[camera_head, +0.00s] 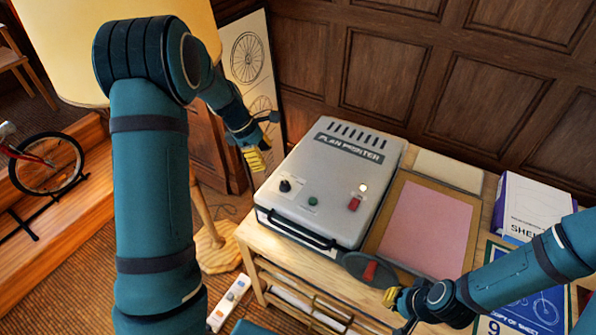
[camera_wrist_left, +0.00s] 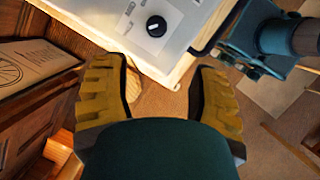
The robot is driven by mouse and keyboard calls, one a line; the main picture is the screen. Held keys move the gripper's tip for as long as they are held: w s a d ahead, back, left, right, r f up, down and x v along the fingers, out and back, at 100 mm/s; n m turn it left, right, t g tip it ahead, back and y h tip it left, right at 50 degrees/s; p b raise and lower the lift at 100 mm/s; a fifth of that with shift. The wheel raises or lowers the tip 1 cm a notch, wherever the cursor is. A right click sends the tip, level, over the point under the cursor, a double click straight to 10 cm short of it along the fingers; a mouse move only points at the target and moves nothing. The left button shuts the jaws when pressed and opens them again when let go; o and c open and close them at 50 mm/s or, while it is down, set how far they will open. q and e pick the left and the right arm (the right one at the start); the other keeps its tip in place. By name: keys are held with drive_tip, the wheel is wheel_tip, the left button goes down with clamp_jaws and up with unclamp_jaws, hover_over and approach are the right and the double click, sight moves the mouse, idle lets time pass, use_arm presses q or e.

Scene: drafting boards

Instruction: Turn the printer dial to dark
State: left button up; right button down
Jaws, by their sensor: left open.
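The plan printer (camera_head: 330,170) is a grey box on a wooden table. Its black dial (camera_head: 285,186) sits on a pale plate at the left of the sloping front face. The dial also shows at the top of the left wrist view (camera_wrist_left: 156,26), with a small white mark; its setting labels are too small to read. My left gripper (camera_head: 257,158) is open and empty, off the printer's left side and apart from the dial. My right gripper (camera_head: 393,299) is low at the table's front edge, away from the dial; its finger gap is unclear.
A green button (camera_head: 312,201), a red switch (camera_head: 354,203) and a lit lamp (camera_head: 363,188) share the panel. A black front handle (camera_head: 297,231) juts out. A pink sheet (camera_head: 425,227) lies right of the printer.

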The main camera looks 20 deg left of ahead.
sight(284, 183)
use_arm(q)
drive_tip(key=x, duration=1.2)
drive_tip(key=shift+w+d+f+b, duration=0.2)
drive_tip(key=shift+w+b, duration=0.15)
drive_tip(key=shift+w, duration=0.1)
clamp_jaws()
